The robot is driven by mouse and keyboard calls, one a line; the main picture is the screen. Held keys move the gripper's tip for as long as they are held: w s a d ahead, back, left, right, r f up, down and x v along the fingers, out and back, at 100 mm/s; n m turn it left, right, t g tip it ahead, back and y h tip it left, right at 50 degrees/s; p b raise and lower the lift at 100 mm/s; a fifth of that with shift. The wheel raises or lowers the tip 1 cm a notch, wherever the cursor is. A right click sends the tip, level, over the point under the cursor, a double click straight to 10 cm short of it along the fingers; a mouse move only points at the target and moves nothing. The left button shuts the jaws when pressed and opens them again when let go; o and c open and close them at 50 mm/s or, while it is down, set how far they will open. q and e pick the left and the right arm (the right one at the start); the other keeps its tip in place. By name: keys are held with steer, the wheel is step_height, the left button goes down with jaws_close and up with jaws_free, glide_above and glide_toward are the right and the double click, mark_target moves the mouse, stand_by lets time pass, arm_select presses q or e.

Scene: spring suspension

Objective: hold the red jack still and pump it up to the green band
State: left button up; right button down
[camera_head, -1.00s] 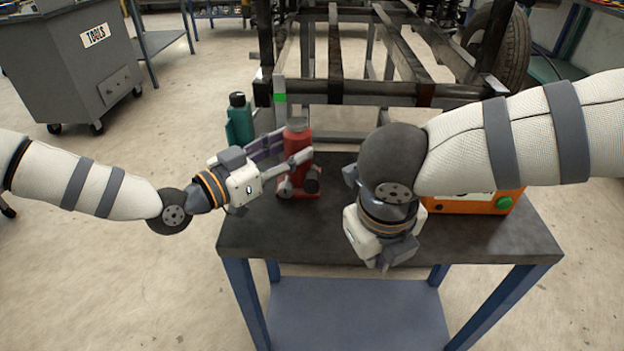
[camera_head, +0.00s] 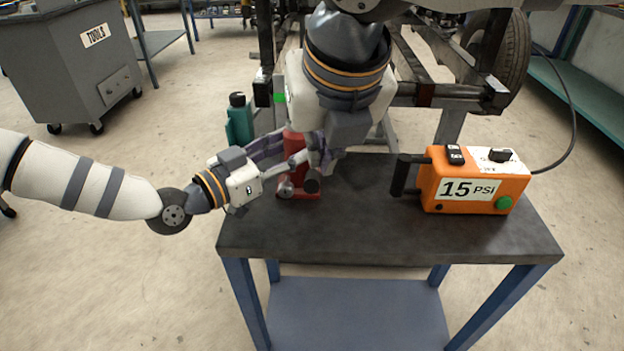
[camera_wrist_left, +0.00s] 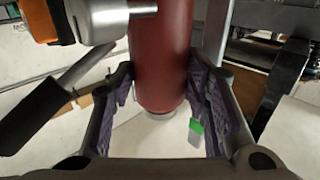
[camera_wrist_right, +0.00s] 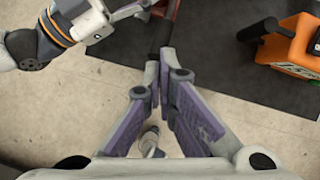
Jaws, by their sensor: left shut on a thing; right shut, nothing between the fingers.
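The red jack (camera_head: 297,190) stands on the dark cart top (camera_head: 400,235) near its back left edge. My left gripper (camera_head: 298,150) is shut around the jack's red body, which also fills the middle of the left wrist view (camera_wrist_left: 160,70). A metal rod with a black grip (camera_wrist_left: 35,110) juts beside the body. My right gripper (camera_head: 325,155) is shut and empty, above and close beside the jack. In the right wrist view its fingertips (camera_wrist_right: 164,70) are by a black grip (camera_wrist_right: 160,38); contact is unclear. The green band (camera_head: 280,98) is on a grey upright behind.
A teal bottle (camera_head: 239,122) is behind the left gripper. The dark frame (camera_head: 400,92) is close behind. The front of the cart top is clear.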

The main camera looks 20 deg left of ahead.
steer(key=shift+x, duration=3.25)
steer(key=shift+f, duration=2.25)
steer(key=s+d, duration=0.1)
steer(key=s+r, duration=0.1)
steer(key=shift+s+d, duration=0.35)
glide_toward(317, 191)
steer(key=shift+s+d+r, duration=0.2)
steer(key=shift+s+d, duration=0.2)
steer(key=shift+s, duration=0.2)
steer(key=shift+s+d+r, duration=0.2)
steer(key=shift+s+d, duration=0.15)
steer(key=shift+s, duration=0.25)
